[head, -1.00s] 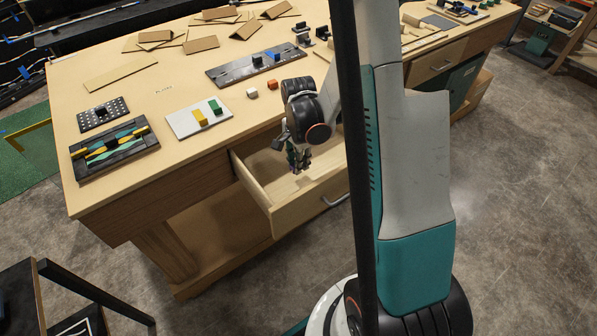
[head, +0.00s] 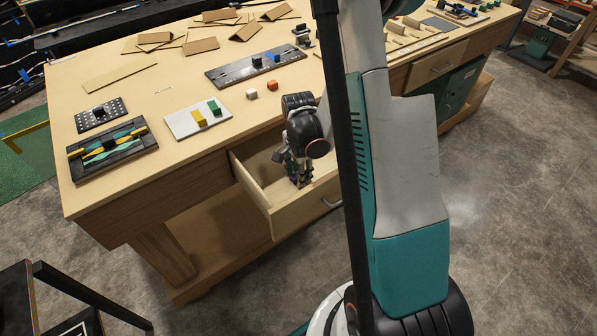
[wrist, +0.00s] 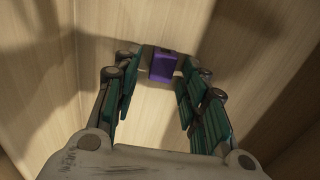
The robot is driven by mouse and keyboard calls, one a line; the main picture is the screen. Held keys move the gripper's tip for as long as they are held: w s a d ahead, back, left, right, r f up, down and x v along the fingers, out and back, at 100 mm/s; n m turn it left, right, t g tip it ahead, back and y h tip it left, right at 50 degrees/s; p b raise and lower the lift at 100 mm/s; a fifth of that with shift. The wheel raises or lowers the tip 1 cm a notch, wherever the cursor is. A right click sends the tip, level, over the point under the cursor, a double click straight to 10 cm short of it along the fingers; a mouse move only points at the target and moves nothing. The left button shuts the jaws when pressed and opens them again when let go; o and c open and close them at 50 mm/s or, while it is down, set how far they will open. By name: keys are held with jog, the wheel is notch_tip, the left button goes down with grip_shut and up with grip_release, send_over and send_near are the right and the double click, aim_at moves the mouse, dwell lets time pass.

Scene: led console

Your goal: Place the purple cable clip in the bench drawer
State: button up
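The purple cable clip (wrist: 163,66) is between the fingertips of my gripper (wrist: 161,70) in the wrist view. The fingers close in on it from both sides, and it appears gripped. The pale wooden floor and walls of the open bench drawer (wrist: 110,22) surround it. In the head view my gripper (head: 298,178) points down inside the drawer (head: 255,192), near its left side. The clip is too small to make out clearly there. Whether it touches the drawer floor cannot be told.
The drawer is pulled out from the workbench (head: 105,205). Above it on the bench top lie a white plate (head: 185,125) with yellow and green blocks, a white cube (head: 251,94) and an orange cube (head: 272,86). The drawer walls stand close around my gripper.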

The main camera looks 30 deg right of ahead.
notch_tip(320, 180, up, 12)
jog(key=p, duration=0.4)
jog(key=shift+r, duration=0.2)
